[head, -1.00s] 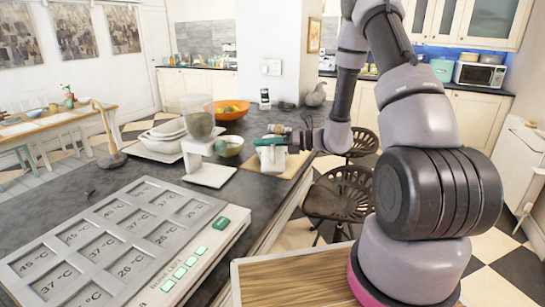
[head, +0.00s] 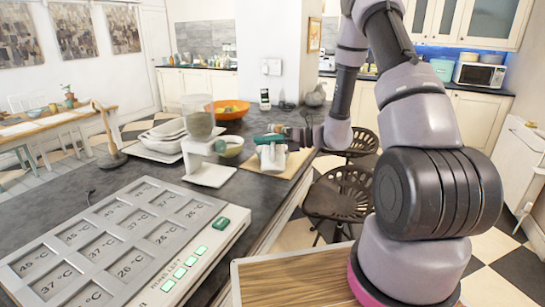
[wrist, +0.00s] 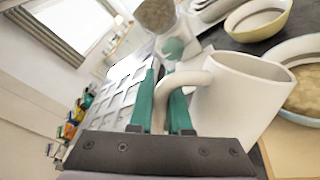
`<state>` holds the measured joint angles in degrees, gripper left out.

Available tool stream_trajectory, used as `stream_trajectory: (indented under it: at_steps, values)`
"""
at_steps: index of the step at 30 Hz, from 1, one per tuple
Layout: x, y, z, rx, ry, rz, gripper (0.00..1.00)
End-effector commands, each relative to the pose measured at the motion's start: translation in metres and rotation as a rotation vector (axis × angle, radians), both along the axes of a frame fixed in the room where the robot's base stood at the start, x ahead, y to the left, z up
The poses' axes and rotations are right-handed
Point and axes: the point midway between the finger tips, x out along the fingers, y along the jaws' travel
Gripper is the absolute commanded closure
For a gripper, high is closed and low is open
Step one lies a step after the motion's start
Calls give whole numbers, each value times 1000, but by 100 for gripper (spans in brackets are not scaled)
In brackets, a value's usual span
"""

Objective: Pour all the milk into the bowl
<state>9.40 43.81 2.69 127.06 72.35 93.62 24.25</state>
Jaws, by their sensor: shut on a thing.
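A white mug (wrist: 243,100) hangs in my gripper (wrist: 170,80). The two green fingers are closed around its handle, and the mug looks tilted in the wrist view. No milk can be made out inside it. In the head view the mug (head: 271,156) and my gripper (head: 268,140) are above the tan board on the counter. A pale bowl with brown contents (wrist: 304,92) is just right of the mug in the wrist view. A second, yellowish bowl (wrist: 258,24) is farther up there and also shows in the head view (head: 230,153). I cannot tell which bowl is meant.
A dispenser (head: 199,125) with brown contents stands left of the mug. White dishes (head: 160,148) and an orange bowl (head: 230,106) are behind. A grey panel of temperature tiles (head: 110,240) fills the near left counter. Stools (head: 340,190) stand to the right.

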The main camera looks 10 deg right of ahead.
Motion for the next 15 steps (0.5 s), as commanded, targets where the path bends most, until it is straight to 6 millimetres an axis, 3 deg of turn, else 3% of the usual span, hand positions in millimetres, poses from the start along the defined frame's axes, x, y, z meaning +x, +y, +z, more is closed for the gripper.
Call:
stream_trajectory:
  at_steps: [15]
  values:
    - [0,0,-14,0,-1,-1,100]
